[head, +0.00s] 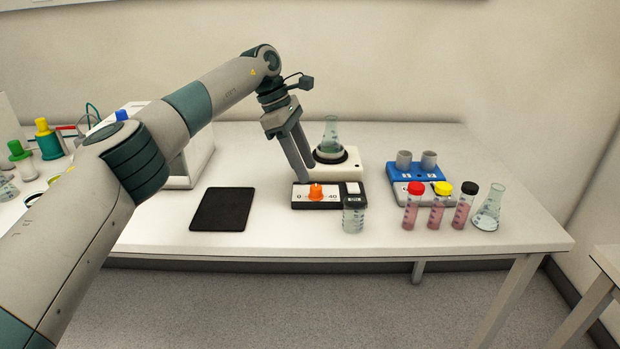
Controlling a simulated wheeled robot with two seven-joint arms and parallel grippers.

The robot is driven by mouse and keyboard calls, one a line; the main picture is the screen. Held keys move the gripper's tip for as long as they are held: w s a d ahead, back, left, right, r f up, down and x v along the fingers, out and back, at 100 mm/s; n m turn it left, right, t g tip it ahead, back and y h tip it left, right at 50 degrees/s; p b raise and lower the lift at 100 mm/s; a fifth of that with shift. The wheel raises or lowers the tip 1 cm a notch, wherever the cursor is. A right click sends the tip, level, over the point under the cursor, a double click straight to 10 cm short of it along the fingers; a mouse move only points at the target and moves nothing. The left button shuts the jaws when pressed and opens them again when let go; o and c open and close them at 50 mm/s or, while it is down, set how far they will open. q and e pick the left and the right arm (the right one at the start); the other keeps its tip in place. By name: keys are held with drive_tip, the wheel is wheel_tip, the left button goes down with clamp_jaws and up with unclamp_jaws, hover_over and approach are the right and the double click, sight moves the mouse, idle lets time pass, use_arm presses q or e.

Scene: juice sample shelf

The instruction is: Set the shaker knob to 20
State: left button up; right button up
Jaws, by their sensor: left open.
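The shaker (345,172) is a white unit on the table, with a conical flask (330,136) standing on its round dark platform. In front of it is a control box with a white dial face marked 0 on the left and 40 on the right. The orange knob (316,191) sits on this face between the two marks; its exact setting is too small to read. My left gripper (305,172) points down just behind and above the knob, open, with its fingers apart from the knob as far as I can tell. My right gripper is not in view.
A glass beaker (353,217) stands in front of the box's right end. A black mat (222,209) lies left. The front table edge is clear.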

use_arm(q)
drive_tip(key=p+v, duration=0.1)
drive_tip(key=v, duration=1.1)
drive_tip(key=shift+f, duration=0.1)
